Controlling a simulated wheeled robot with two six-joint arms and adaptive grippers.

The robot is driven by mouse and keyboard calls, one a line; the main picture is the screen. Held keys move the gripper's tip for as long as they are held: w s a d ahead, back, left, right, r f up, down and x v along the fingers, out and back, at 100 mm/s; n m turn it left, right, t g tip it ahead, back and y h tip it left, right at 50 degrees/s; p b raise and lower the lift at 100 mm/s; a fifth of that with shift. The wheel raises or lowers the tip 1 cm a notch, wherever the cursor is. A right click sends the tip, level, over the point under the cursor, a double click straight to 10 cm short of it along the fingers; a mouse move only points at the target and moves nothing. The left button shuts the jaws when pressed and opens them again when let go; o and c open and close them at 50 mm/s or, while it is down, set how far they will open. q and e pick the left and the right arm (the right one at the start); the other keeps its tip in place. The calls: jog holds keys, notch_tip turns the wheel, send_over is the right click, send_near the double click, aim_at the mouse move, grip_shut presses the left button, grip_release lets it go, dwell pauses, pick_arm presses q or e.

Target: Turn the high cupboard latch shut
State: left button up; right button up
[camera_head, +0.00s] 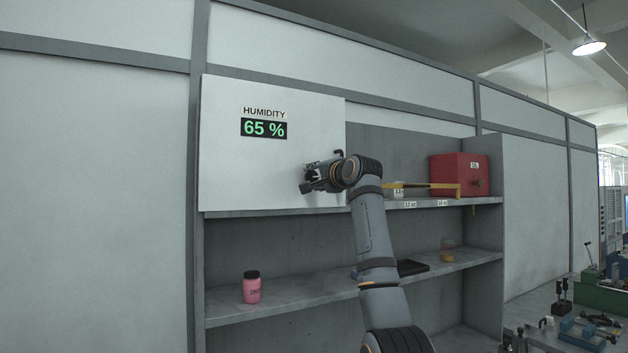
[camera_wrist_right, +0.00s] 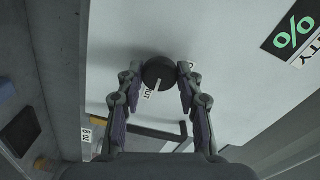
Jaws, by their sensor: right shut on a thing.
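The high cupboard's white door (camera_head: 228,160) is at the upper left of the head view, flat across the shelf front, and also shows in the wrist view (camera_wrist_right: 225,45). In the right wrist view the latch is a dark round knob (camera_wrist_right: 157,71) with a pale pointer line. A small label (camera_wrist_right: 148,93) beside it is partly covered. My right gripper (camera_wrist_right: 158,76) is shut on the knob, one finger on each side. In the head view the right gripper (camera_head: 312,181) is against the door's lower right part, hiding the knob. My left gripper is not in view.
A dark bar handle (camera_wrist_right: 150,130) is close below the fingers. A red box (camera_head: 455,174) and a yellow item (camera_head: 440,186) sit on the upper shelf, right of my arm. A pink jar (camera_head: 251,287) and an amber-filled container (camera_head: 447,250) stand on the lower shelf.

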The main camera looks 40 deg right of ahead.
jog(key=shift+m, duration=0.6)
jog(key=o, duration=1.2)
jog(key=shift+c, duration=0.2)
jog(key=s+a, duration=0.2)
jog(key=s, duration=0.9)
jog(key=shift+s, duration=0.4)
